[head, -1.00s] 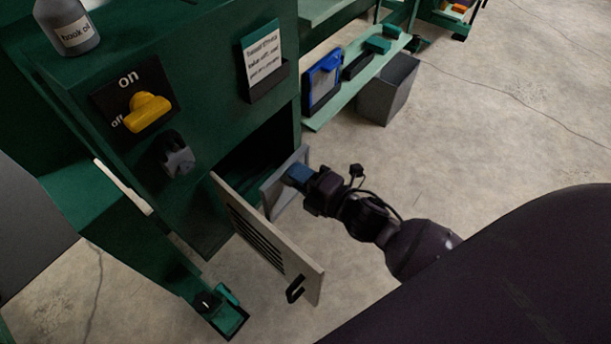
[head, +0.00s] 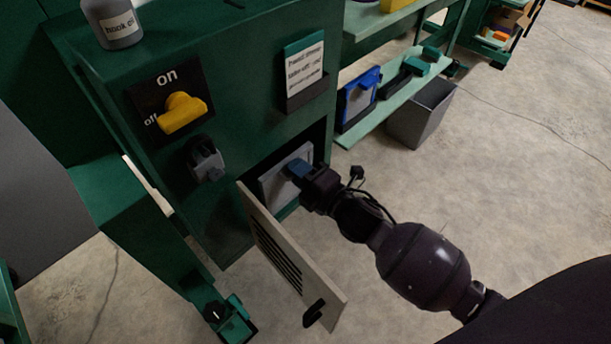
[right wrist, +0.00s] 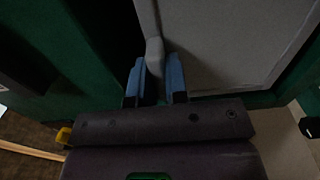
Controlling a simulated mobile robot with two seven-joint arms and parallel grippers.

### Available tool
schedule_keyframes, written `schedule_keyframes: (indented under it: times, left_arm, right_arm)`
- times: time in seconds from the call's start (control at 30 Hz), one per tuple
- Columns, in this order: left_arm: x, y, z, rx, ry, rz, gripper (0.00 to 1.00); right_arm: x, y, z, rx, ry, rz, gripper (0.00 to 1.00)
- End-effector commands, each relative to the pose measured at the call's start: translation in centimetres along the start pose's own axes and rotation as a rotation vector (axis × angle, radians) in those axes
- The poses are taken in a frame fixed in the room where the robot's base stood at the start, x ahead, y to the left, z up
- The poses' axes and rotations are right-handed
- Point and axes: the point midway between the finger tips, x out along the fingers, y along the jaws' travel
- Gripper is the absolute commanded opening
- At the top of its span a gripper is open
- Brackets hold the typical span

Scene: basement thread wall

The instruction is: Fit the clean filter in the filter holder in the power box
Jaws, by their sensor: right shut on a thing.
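The power box is the dark green cabinet (head: 255,125) with an open square opening low on its front. A pale grey flat filter (head: 269,184) stands upright in the mouth of the opening. My right gripper (head: 297,169) is shut on the filter, its blue fingers at the filter's front. In the right wrist view, my right gripper (right wrist: 155,82) pinches a narrow grey part, with a pale panel (right wrist: 225,40) beside it. The filter holder inside the box is hidden, so I cannot tell whether the filter is seated. My left gripper is out of view.
The slatted box door (head: 290,255) hangs open below and left of my right gripper. A yellow on/off switch (head: 182,113) and a grey knob (head: 205,158) are on the front. A shelf (head: 395,98) holds a blue-framed item (head: 359,98); a grey bin (head: 421,113) stands beside it.

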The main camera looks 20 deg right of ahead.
Motion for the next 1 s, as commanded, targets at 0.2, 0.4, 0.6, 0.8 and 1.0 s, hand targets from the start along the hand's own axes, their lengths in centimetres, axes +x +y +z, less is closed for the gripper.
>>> schedule_keyframes:
  times: [0.2, 0.4, 0.6, 0.8, 1.0]
  left_arm:
    - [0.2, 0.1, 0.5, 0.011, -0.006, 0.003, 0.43]
    - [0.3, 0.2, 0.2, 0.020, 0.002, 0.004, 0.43]
    - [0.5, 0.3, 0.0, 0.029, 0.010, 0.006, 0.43]
    - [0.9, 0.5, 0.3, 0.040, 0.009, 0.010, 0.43]
    - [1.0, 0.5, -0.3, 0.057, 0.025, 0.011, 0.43]
  right_arm:
    - [1.8, -0.2, 0.0, 0.000, 0.000, -0.002, 0.00]
    - [3.4, -0.2, 0.0, 0.001, 0.001, -0.001, 0.00]
    - [5.0, -0.2, 0.0, 0.001, 0.000, -0.002, 0.00]
    - [5.9, -1.1, 0.0, 0.003, 0.000, -0.005, 0.00]
    - [5.9, -2.3, 0.0, 0.002, 0.000, -0.004, 0.00]
